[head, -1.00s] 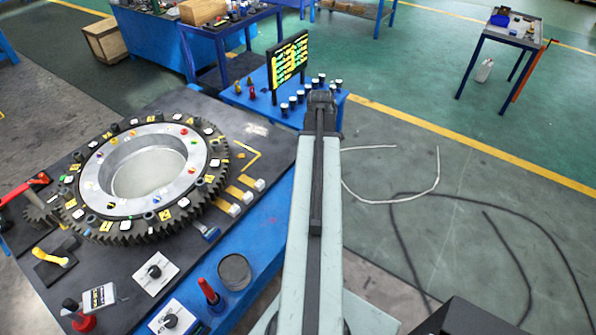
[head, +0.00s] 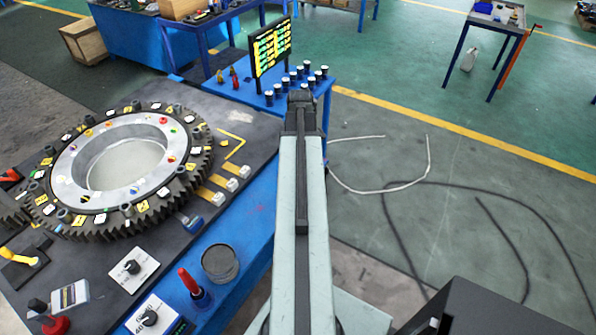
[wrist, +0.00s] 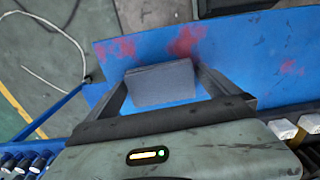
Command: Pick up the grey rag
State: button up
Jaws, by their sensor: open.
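The grey rag (wrist: 160,84) shows in the wrist view as a small flat grey rectangle on a blue, red-stained surface (wrist: 245,50). My gripper (wrist: 163,80) is open, with one finger to the left of the rag and one to the right. The rag appears between the fingers; whether they touch it or are still above it, I cannot tell. In the head view I cannot make out the rag or the gripper; only my arm shows there.
In the head view a dark workbench (head: 255,125) with a large gear ring (head: 60,160) stands left of my arm. A white cable (head: 428,160) lies on the open floor to the right.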

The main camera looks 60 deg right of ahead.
jog(key=shift+r, duration=0.1)
jog(key=c, duration=1.1)
notch_tip(320, 180, up, 10)
jog(key=p, duration=1)
